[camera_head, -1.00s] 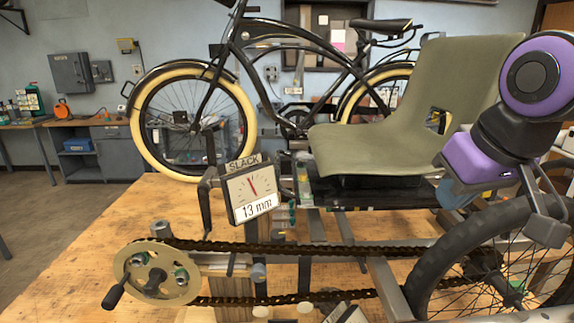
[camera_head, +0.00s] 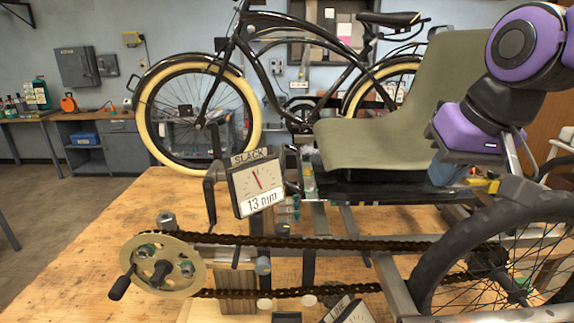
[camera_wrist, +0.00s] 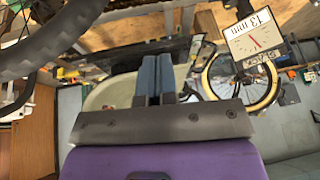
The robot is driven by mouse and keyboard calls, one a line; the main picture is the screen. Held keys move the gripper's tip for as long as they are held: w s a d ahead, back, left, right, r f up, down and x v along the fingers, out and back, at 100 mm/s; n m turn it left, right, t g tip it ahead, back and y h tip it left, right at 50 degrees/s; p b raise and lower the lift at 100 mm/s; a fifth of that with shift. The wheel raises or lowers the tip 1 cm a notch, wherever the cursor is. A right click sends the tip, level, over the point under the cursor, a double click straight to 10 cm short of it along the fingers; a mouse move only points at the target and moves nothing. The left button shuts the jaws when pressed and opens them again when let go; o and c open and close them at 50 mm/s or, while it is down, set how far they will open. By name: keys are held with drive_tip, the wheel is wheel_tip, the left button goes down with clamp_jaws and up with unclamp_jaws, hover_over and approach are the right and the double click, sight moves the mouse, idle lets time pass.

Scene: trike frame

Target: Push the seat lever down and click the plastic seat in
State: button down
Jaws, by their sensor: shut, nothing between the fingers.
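The olive plastic seat (camera_head: 385,140) stands on the trike frame, above a dark seat base (camera_head: 370,188). In the wrist view, which is upside down, the seat (camera_wrist: 108,93) lies partly behind my fingers. My gripper (camera_head: 447,174) is beside the seat's right side, near the base. In the wrist view its blue fingers (camera_wrist: 155,65) are together with nothing between them, and their tips overlap the dark base. A small yellow part (camera_head: 487,186) shows just right of my gripper; I cannot tell whether it is the seat lever. Contact between fingers and frame is unclear.
The rear wheel (camera_head: 500,262) stands below my gripper. A chain (camera_head: 310,241) runs to the crank disc (camera_head: 162,262) at the left. A slack gauge (camera_head: 257,188) reads 13 mm. A black bicycle (camera_head: 200,115) stands behind. The wooden bench top (camera_head: 90,265) is clear at left.

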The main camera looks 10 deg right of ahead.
sight(284, 170)
drive_tip(key=w+a+r+m+g+y, duration=0.15)
drive_tip(key=w+m, duration=0.35)
drive_tip(key=w, duration=0.5)
drive_tip(key=w+a+r+m+g+y, duration=0.15)
drive_tip(key=w+m, duration=0.25)
drive_tip(key=w, duration=0.7)
drive_tip(key=w+f+m+y, duration=0.1)
drive_tip(key=w+f+m, duration=0.2)
drive_tip(key=w, duration=0.4)
drive_tip(key=w+a+f+m+y, duration=0.1)
drive_tip(key=w+f+m, duration=0.2)
drive_tip(key=w, duration=0.4)
drive_tip(key=w+f+m+y, duration=0.2)
drive_tip(key=w+f+m, duration=0.1)
drive_tip(key=w, duration=0.4)
drive_tip(key=shift+w+a+f+m, duration=0.15)
drive_tip(key=shift+f+m, duration=0.15)
drive_tip(key=shift+f, duration=0.25)
drive_tip(key=shift+f, duration=0.1)
drive_tip(key=x, duration=1.4)
drive_tip(key=shift+a, duration=0.15)
